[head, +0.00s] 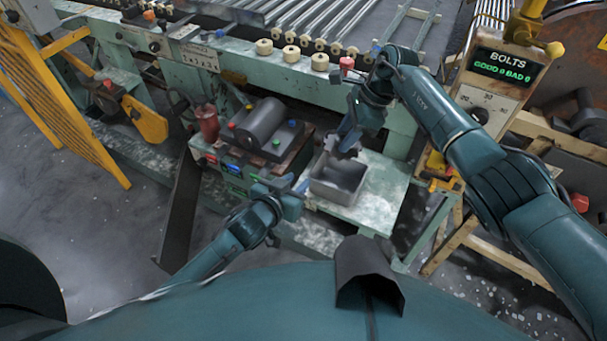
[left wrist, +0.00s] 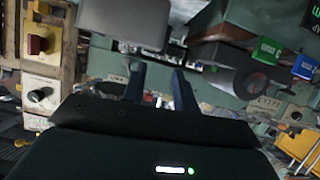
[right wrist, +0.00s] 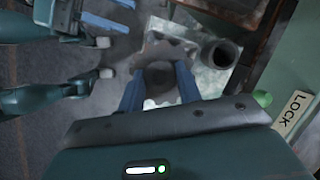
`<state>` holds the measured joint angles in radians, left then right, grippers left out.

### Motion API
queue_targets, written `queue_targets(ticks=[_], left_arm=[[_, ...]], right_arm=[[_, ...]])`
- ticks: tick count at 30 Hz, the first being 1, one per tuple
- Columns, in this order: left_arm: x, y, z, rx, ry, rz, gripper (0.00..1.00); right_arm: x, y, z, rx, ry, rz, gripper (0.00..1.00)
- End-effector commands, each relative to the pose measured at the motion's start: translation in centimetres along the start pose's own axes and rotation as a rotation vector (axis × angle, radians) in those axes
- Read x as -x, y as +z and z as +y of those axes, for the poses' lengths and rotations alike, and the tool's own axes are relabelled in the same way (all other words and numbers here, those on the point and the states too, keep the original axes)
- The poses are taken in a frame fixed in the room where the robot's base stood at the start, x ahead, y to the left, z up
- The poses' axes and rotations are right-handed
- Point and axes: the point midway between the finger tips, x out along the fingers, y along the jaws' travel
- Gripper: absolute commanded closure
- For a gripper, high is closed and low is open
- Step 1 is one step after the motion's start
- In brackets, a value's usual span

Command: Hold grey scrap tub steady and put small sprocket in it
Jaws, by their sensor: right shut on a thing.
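The grey scrap tub (head: 338,190) stands on a pale green shelf in the head view. Its grey side also shows at the top of the left wrist view (left wrist: 125,24). My left gripper (head: 298,184) is just left of the tub, its fingers (left wrist: 159,74) apart with nothing between them. My right gripper (head: 347,148) is above the back of the tub. In the right wrist view its fingers (right wrist: 158,85) are shut on the small sprocket (right wrist: 163,52), a grey toothed disc. The sprocket and gripper hide part of the tub.
A machine with a dark roller (head: 261,122) and coloured buttons stands left of the tub. A green bench with rollers (head: 320,22) runs behind. A control box with a BOLTS display (head: 502,67) is at right. A dark round cup (right wrist: 218,53) shows beside the sprocket.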

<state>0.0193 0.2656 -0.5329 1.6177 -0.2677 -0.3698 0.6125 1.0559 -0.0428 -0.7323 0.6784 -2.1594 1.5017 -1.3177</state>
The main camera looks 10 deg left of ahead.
Motion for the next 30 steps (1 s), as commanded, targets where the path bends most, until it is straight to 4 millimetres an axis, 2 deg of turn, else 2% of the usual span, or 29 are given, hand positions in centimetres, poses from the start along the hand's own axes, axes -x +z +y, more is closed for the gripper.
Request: queue_targets(ticks=[12,18,24,30], left_arm=[[-6.9,-0.1,0.1,0.0,0.0,0.001,0.71],[-9.5,-0.1,0.0,0.0,-0.001,0.001,0.71],[-10.8,-0.1,0.0,0.0,0.0,0.0,0.71],[-11.2,0.0,0.1,0.001,0.001,0.0,0.71]], right_arm=[[0.1,0.1,0.0,0.001,-0.001,-0.001,0.96],[0.1,0.1,0.0,0.001,-0.001,-0.001,0.96],[0.1,0.1,0.0,0.001,-0.001,-0.001,0.96],[0.1,0.1,0.0,0.001,-0.001,-0.001,0.96]])
